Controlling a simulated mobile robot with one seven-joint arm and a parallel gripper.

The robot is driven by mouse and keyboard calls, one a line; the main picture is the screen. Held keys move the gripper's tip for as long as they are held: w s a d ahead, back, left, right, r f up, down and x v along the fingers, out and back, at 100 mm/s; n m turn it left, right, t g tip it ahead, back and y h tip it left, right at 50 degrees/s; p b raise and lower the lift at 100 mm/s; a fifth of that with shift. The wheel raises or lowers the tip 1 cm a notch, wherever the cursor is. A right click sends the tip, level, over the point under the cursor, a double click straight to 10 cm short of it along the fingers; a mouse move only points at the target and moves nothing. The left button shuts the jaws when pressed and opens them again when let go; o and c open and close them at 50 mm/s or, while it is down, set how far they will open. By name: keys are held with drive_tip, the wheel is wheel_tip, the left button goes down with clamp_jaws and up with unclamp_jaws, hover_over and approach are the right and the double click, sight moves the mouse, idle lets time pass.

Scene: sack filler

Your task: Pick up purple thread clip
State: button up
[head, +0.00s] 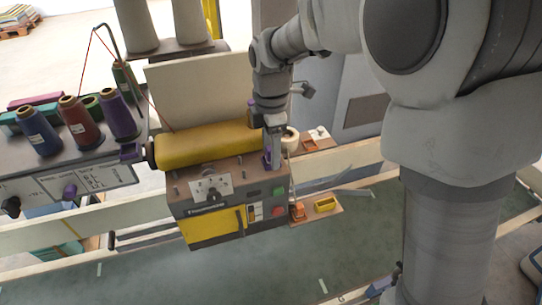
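My gripper (272,158) points down over the top right of the sack-filler machine, at the right end of the yellow roller. A small purple piece (266,159) shows right at its fingertips, on or just above the machine top; it looks like the purple thread clip. The fingers are too small and partly covered to tell whether they are closed on it.
The yellow roller (205,146) lies behind the machine's control box (215,208). Thread spools (80,122) stand at left, with a red thread running to the roller. Small side trays (325,207) hold a yellow and an orange piece at right. A green conveyor belt (300,260) runs in front.

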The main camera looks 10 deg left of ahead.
clamp_jaws()
drive_tip(key=shift+r, duration=0.1)
